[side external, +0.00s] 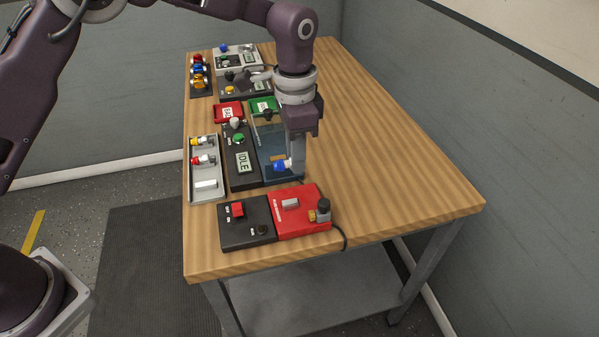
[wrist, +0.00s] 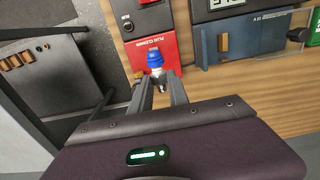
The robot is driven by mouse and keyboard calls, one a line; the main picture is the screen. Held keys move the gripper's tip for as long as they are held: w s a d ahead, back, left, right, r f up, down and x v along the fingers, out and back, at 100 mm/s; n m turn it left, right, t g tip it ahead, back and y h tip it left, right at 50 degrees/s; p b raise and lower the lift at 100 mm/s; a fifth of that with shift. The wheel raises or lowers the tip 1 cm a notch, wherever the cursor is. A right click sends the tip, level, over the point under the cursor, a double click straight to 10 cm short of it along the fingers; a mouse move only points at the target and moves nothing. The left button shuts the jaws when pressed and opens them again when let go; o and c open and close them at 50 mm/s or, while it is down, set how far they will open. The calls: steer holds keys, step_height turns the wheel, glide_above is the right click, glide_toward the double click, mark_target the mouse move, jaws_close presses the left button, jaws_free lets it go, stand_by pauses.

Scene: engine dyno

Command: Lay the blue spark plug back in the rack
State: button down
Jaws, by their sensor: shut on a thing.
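The blue spark plug (side external: 280,166) is gripped between the fingertips of my gripper (side external: 297,163), above the blue-grey device. It also shows in the wrist view (wrist: 155,61), with its blue end sticking out past the fingers (wrist: 162,90). The rack, a pale grey tray (side external: 221,193), lies at the left edge of the table. A yellow plug (side external: 197,141) and a red plug (side external: 203,160) lie in it, with a white piece (side external: 206,184) at its near end. My gripper is to the right of the rack.
A black box with an IDLE display (side external: 242,161) stands between the rack and my gripper. A red device (side external: 299,216) and a black switch box (side external: 246,232) stand nearer. Red (side external: 228,110) and green (side external: 263,104) trays are behind. The table's right side is clear.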

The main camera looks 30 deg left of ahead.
steer(key=a+f, duration=0.2)
steer(key=a, duration=0.9)
glide_toward(211, 184)
steer(key=shift+f, duration=2.75)
steer(key=shift+f, duration=0.5)
steer(key=c, duration=1.2)
jaws_free()
